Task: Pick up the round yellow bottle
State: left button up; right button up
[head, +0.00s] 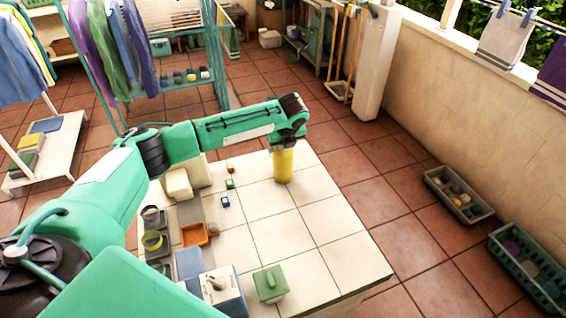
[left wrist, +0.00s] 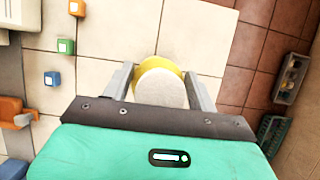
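The round yellow bottle (head: 283,166) stands upright at the far right part of the white tiled table (head: 318,222). My left gripper (head: 287,146) is right above it, pointing down, and hides its top in the head view. In the left wrist view the bottle's pale round top (left wrist: 160,88) lies between the two grey fingers of my left gripper (left wrist: 160,72). A yellow rim shows behind that top. The fingers are apart, one on each side, with narrow gaps to the bottle. My right gripper is not in view.
Small orange, green and blue cubes (head: 225,202) lie left of the bottle. A cream block (head: 178,184), an orange tray (head: 195,234), a blue-white box (head: 222,290) and a green box (head: 270,284) are also on the table. The tiles right of the bottle are clear.

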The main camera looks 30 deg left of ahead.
pick_arm(q)
jog(key=c, duration=1.1)
jog(key=shift+o, duration=0.2)
jog(key=shift+r, duration=0.1)
